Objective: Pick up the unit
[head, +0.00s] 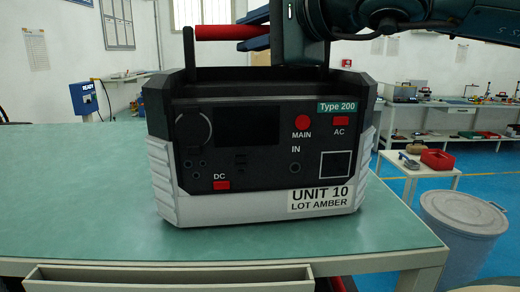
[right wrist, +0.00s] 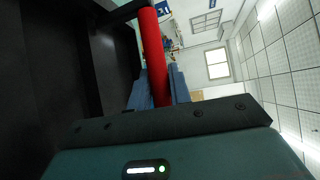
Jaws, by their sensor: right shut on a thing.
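The unit (head: 245,135) is a black and pale grey box labelled "UNIT 10 LOT AMBER" and "Type 200". It stands upright at the green table (head: 80,200), its front panel facing me; I cannot tell whether its base touches the top. Its red handle bar (head: 213,32) runs across above it. My right gripper (head: 247,38) reaches in from the upper right and is shut on this handle. In the right wrist view the blue fingers (right wrist: 158,88) lie on both sides of the red bar (right wrist: 152,45). My left gripper is not in view.
A grey tray or drawer edge (head: 170,272) runs along the table's front. A lidded grey bin (head: 463,210) stands on the floor at right. Behind it are a bench with a red bin (head: 437,159) and a shelf of tools. The table's left part is clear.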

